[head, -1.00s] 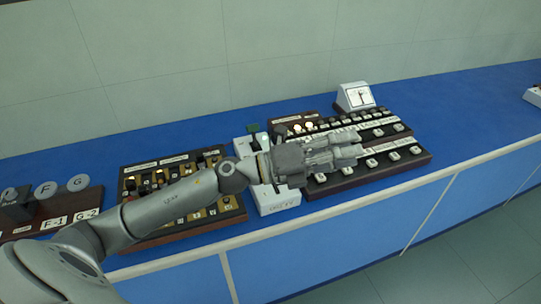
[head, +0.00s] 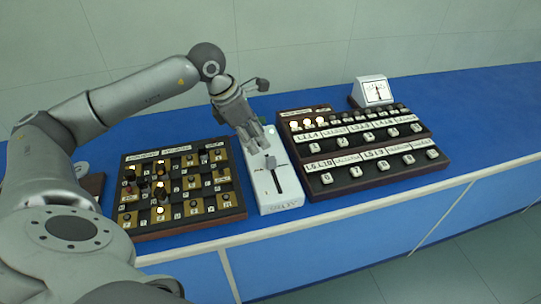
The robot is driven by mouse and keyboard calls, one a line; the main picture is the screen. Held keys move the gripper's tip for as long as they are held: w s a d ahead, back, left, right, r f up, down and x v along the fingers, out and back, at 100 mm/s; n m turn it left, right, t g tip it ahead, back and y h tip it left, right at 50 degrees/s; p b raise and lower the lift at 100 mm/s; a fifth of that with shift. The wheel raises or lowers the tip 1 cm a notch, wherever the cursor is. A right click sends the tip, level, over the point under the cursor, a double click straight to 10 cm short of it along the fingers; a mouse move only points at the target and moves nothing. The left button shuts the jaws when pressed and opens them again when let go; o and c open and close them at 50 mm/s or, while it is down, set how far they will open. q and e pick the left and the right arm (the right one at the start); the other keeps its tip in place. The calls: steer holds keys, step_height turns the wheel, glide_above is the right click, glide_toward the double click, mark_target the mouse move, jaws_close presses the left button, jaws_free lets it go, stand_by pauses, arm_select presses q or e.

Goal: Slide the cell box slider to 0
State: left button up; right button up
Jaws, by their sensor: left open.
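The cell box (head: 284,203) is a narrow white box on the blue bench, between two dark panels. A dark slot runs along its top, with a pale slider knob (head: 271,161) near the slot's far end. Lettering shows on its front face, too small to read. My left gripper (head: 258,148) points down over the far part of the box, its fingers open and close to the knob. I cannot tell whether they touch it. The gripper hides the far part of the box. My right gripper is not in view.
A panel with brass squares and dark knobs (head: 180,190) stands left of the box. A stepped dark panel with rows of white-topped buttons (head: 365,150) stands right. A white dial meter (head: 374,91) is behind it. Blue bench (head: 480,120) is clear at the right.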

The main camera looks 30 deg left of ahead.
mark_target(270, 159)
arm_select(q)
steer(key=p+x, duration=0.2)
steer(key=x, duration=0.7)
steer(key=shift+w+d+f, duration=0.1)
steer(key=shift+d+f, duration=0.1)
steer(key=shift+f, duration=0.05)
jaws_close()
